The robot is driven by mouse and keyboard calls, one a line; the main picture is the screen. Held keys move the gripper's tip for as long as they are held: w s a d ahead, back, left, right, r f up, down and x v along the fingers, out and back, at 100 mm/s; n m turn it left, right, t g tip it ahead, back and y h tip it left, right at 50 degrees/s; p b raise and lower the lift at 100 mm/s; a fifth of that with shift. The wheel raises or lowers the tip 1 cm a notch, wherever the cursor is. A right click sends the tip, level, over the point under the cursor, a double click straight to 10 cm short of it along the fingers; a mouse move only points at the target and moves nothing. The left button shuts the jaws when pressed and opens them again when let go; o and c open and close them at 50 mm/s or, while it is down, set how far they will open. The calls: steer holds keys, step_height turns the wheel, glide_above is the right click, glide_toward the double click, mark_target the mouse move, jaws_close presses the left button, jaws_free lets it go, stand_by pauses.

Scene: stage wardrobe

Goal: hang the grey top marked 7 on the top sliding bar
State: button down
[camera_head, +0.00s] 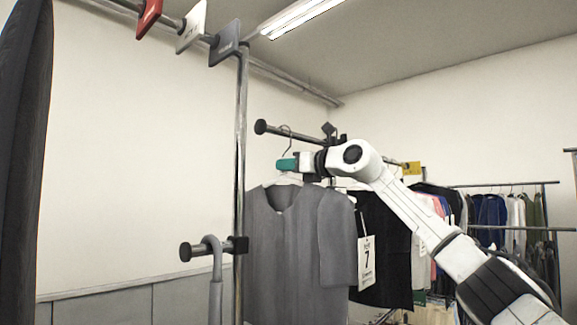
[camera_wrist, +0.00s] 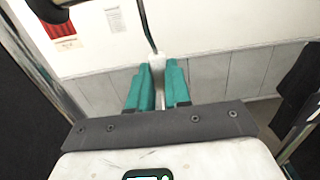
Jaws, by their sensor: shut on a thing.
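The grey top (camera_head: 285,245) hangs upright below my gripper (camera_head: 287,164) in the head view. Its white tag marked 7 (camera_head: 366,265) shows at its right side. The teal fingers, in the wrist view too (camera_wrist: 160,86), are shut on the hanger's neck (camera_wrist: 156,62). The thin hanger hook (camera_head: 289,138) rises above the fingers, close to the top sliding bar (camera_head: 295,133). Whether the hook is over this bar or only in front of it, I cannot tell. A dark bar end (camera_wrist: 48,10) shows at the wrist view's upper left, apart from the visible hook wire.
A chrome upright (camera_head: 240,180) stands left of the top. A lower bar (camera_head: 205,250) carries a grey hook-shaped thing (camera_head: 214,275). A black garment (camera_head: 385,245) hangs close at right. A rack of clothes (camera_head: 505,210) stands behind.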

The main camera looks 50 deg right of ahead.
steer(key=shift+f, duration=0.2)
steer(key=c, duration=1)
jaws_free()
steer(key=s+b, duration=0.1)
steer(key=s, duration=0.2)
steer(key=s+a+b, duration=0.1)
steer(key=s+b, duration=0.1)
steer(key=s, duration=0.2)
steer(key=s+b, duration=0.2)
steer(key=s, duration=0.1)
steer(key=shift+s+a+f, duration=0.15)
steer(key=shift+s+f, duration=0.1)
steer(key=shift+s, duration=0.15)
